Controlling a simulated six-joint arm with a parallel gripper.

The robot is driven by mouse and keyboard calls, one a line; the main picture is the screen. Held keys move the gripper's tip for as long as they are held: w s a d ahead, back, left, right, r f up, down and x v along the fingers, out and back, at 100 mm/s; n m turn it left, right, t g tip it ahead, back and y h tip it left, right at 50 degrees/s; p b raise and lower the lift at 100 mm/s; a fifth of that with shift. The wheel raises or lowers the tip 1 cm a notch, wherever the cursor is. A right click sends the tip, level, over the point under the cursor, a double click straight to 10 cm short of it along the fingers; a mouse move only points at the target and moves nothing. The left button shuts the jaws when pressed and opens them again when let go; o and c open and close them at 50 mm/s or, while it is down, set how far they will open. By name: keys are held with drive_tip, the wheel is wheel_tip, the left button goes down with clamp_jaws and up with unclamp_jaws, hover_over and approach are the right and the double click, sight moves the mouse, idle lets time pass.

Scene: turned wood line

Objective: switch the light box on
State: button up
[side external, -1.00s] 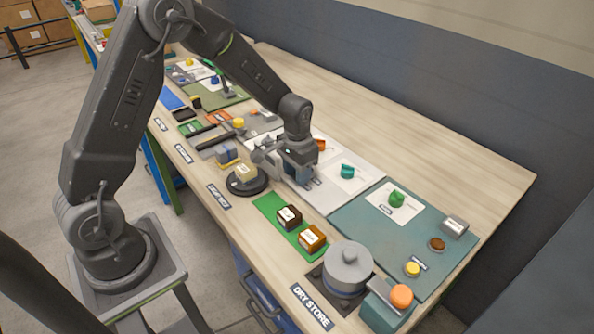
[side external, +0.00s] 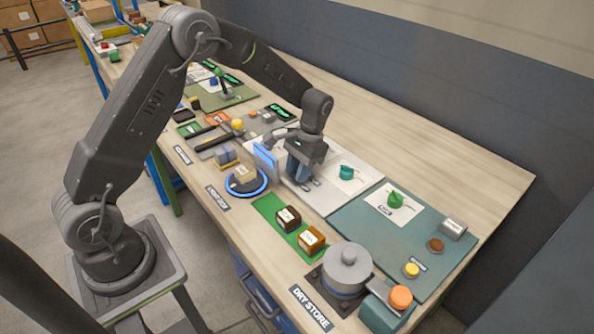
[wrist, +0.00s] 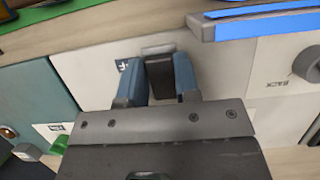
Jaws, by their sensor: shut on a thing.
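My gripper (side external: 301,172) is down at the white panel (side external: 322,200). In the wrist view its two blue-grey fingers (wrist: 159,84) are shut on a dark switch lever (wrist: 160,68) that stands on this panel. The lever is hidden by the gripper in the side view. A flat upright panel just left of the gripper glows blue (side external: 265,160); its lit edge also shows in the wrist view (wrist: 257,27). The round stand (side external: 262,191) beside it has a glowing blue rim and bears a pale block (side external: 243,176). Which lit part is the light box I cannot tell.
A teal knob (side external: 347,172) sits right of my gripper on the white panel. Brown blocks (side external: 311,240) on a green strip and a lidded grey pot (side external: 347,266) stand nearer the front. The table's back right is clear.

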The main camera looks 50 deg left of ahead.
idle(0.3)
drive_tip(key=o, duration=0.9)
drive_tip(key=v, duration=1.3)
drive_tip(key=shift+w+r, duration=0.3)
drive_tip(key=shift+r, duration=0.05)
